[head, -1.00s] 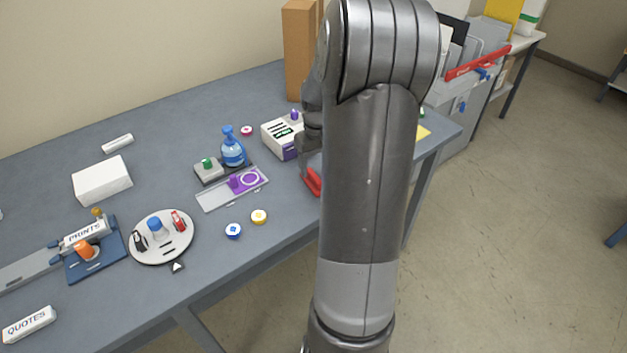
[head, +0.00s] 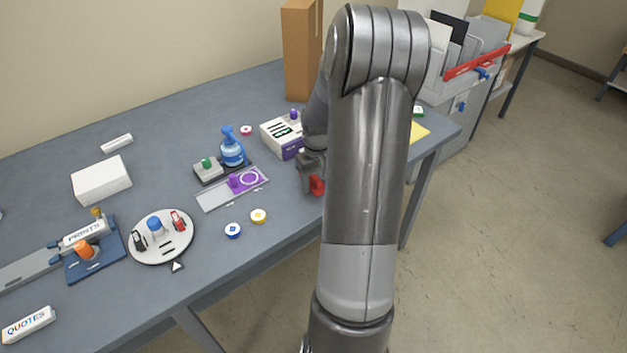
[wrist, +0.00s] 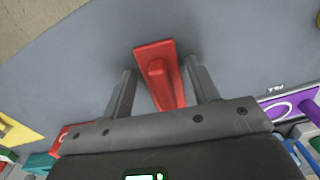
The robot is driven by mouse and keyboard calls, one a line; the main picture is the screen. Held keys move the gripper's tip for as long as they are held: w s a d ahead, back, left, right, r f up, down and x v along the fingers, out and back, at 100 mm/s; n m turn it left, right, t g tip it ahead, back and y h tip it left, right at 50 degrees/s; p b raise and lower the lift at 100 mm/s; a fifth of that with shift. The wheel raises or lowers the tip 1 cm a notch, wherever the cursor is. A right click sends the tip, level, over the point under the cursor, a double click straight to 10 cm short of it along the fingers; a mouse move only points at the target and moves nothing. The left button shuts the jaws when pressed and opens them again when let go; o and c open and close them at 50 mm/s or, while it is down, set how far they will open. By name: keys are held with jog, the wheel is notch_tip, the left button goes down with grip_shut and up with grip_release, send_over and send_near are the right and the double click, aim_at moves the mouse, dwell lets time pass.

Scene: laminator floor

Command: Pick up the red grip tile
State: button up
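The red grip tile (wrist: 167,97) is a flat red plate with a raised rounded grip along its middle. In the wrist view it lies between the two fingers of my gripper (wrist: 159,72), with grey gaps on both sides, so the fingers look open and apart from it. In the head view my gripper (head: 312,172) is low by the table's front edge, and a small red part of the tile (head: 317,187) shows below it. My arm and gripper hide the rest of the tile there.
Yellow (head: 258,216) and blue (head: 233,230) round tokens lie nearby. A tall cardboard box (head: 298,60) stands behind.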

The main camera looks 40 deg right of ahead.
jog(key=c, duration=1)
jog(key=shift+r, duration=0.1)
